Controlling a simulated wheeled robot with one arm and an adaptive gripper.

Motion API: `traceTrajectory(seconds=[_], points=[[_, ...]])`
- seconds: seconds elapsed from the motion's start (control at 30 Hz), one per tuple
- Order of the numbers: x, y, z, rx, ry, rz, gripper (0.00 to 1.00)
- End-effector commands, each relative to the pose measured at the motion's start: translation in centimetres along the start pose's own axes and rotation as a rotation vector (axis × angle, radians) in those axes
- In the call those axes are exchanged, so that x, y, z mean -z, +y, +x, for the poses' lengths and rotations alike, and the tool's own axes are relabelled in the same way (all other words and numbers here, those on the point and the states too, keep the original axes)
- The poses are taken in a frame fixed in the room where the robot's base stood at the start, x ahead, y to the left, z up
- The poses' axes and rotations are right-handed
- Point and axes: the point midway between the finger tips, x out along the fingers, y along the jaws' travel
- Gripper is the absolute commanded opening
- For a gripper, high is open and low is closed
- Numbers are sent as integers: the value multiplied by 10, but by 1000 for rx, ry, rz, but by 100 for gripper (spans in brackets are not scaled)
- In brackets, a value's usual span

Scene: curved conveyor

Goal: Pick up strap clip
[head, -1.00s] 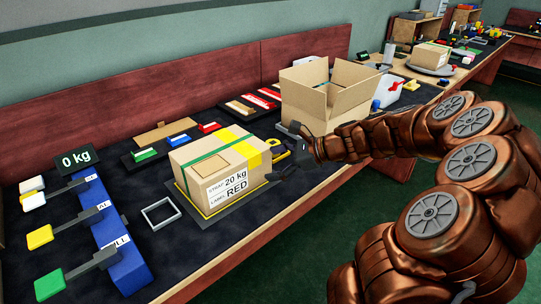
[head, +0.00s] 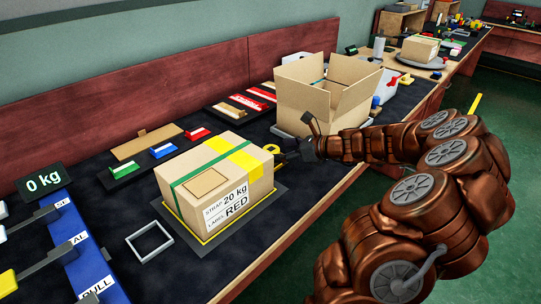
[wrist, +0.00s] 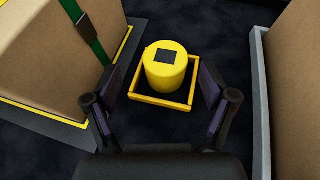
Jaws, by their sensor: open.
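In the wrist view, a small dark clip (wrist: 84,25) sits on the green strap of the carton at left; I cannot tell whether this is the strap clip. A yellow cylinder (wrist: 166,68) with a dark square on top stands inside a square yellow frame (wrist: 160,101). My gripper (wrist: 158,76) is open and empty, its fingers on either side of the cylinder and apart from it. In the head view, my gripper (head: 300,143) is right of the strapped carton (head: 185,190), with part of the yellow piece (head: 270,150) showing beside it.
An open carton (head: 300,105) stands behind my gripper. Green, blue and red blocks (head: 162,151) sit on trays behind the strapped carton. A grey square frame (head: 150,243) lies in front. A 0 kg display (head: 43,181) and blue lever panel (head: 80,255) are at left.

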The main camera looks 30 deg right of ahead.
Motion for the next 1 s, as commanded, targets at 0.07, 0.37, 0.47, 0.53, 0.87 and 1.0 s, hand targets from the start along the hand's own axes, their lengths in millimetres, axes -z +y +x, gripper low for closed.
traceTrajectory(seconds=[0.07, 0.37, 0.47, 0.53, 0.87, 1.0], points=[[2, -1, 6, -2, 0, 0, 84], [9, -6, 40, -3, 0, 2, 84], [9, -7, 47, 0, 0, 2, 84], [9, -8, 49, 1, 1, 1, 84], [8, -8, 50, 2, 0, 1, 76], [8, -8, 49, 2, 0, 1, 62]])
